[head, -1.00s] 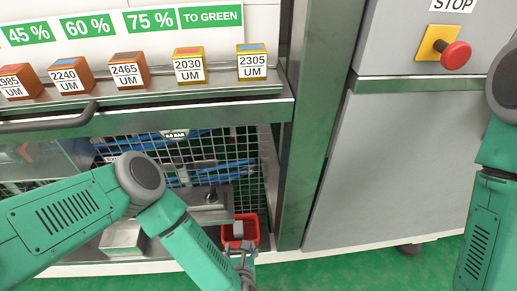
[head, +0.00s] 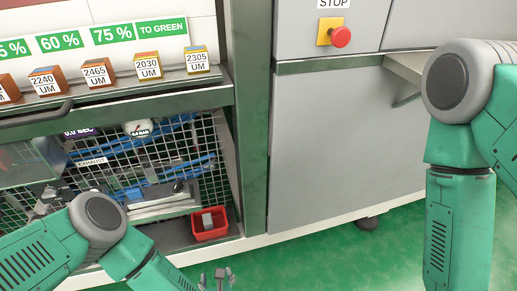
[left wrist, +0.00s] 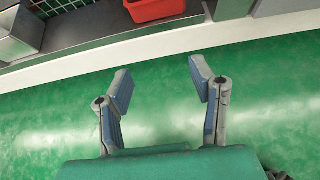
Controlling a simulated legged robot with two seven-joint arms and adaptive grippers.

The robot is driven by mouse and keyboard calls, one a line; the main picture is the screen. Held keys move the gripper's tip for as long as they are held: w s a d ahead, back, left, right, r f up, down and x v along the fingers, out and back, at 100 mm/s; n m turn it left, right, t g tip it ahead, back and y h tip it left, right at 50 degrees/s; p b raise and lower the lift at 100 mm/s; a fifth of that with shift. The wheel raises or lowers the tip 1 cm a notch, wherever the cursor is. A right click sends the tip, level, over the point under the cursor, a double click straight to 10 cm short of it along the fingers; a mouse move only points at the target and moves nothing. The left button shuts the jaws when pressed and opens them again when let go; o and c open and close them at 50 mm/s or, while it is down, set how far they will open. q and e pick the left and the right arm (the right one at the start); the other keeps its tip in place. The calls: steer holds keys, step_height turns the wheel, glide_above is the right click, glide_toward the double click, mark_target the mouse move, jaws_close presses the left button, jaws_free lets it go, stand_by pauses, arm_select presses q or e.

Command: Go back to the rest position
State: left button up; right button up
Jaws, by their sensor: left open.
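My left gripper (head: 216,276) is at the bottom of the head view, in front of the machine's lower edge and over the green floor. In the left wrist view its two fingers (left wrist: 158,85) are spread apart with nothing between them. My right arm stands at the right of the head view, bent downward, and its gripper is out of the picture. A red bin (head: 210,229) sits on the lower shelf beyond my left gripper, with a grey block (head: 208,220) in it. The bin also shows in the left wrist view (left wrist: 155,9), apart from the fingers.
A wire mesh guard (head: 150,160) covers the machine's lower bay. Labelled blocks (head: 148,68) line the ledge above it. A grey cabinet (head: 335,150) with a red stop button (head: 341,37) stands to the right. The green floor (head: 330,255) in front is clear.

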arm_select(q)
steer(key=s+r+m+g+h+p, duration=0.35)
steer(key=s+r+m+h, duration=0.2)
steer(key=m, duration=1.15)
steer(key=s+a+r+m+g+y+p, duration=0.1)
steer(key=s+a+r+m+g+p, duration=0.1)
steer(key=s+a+r+m, duration=0.4)
steer(key=s+a+r+m+g+y+p, duration=0.1)
steer(key=s+a+r+m+g, duration=0.3)
steer(key=m, duration=1.2)
steer(key=s+a+r+p, duration=0.1)
steer(key=s+a+r, duration=0.2)
steer(key=a, duration=0.3)
steer(key=shift+s+m+g+y+p, duration=0.35)
steer(key=shift+m, duration=0.05)
arm_select(e)
step_height(320, 180, up, 8)
steer(key=shift+s+r, duration=0.15)
steer(key=shift+s, duration=0.15)
